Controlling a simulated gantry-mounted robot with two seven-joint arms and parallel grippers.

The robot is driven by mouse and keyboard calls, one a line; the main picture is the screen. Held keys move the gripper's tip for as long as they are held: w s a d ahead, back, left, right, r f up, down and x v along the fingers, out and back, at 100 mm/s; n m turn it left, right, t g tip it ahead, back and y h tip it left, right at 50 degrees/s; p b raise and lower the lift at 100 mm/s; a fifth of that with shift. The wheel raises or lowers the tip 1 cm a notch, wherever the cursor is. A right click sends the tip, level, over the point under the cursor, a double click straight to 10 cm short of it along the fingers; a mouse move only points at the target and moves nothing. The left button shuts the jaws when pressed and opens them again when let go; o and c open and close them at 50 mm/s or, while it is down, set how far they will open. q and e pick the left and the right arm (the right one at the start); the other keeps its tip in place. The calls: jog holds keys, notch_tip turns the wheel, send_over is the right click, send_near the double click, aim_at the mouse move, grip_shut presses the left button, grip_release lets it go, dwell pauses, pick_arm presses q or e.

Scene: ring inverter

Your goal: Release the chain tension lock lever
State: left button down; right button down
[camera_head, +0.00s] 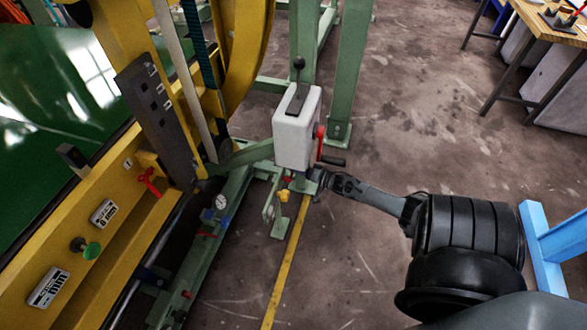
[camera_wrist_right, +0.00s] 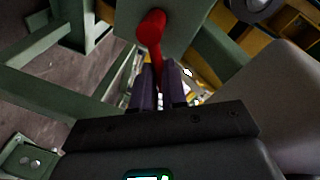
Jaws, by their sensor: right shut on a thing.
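The red lever (camera_head: 320,140) is on the right side of a pale grey box (camera_head: 298,130) on the green frame. In the right wrist view the red lever (camera_wrist_right: 153,40) has a rounded end at the top, and its thin stem runs down between my fingers. My right gripper (camera_wrist_right: 158,85) is shut on the stem. In the head view my right gripper (camera_head: 318,178) reaches in from the right, just below the box. The exact contact is too small to tell there. My left gripper is not in view.
A black crank handle (camera_head: 332,161) sticks out close to my right gripper. A yellow machine panel (camera_head: 75,240) stands at left. A blue frame (camera_head: 550,245) and a workbench (camera_head: 550,30) are at right. Open floor lies between.

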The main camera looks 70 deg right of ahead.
jog(key=shift+f+m, duration=0.1)
jog(key=shift+m, duration=0.2)
jog(key=c, duration=1.2)
grip_release()
jog(key=shift+o, duration=0.2)
jog(key=s+a+r+p, duration=0.1)
jog(key=s+p, duration=0.4)
jog(key=s, duration=0.5)
jog(key=shift+s, duration=0.35)
jog(key=shift+r, duration=0.2)
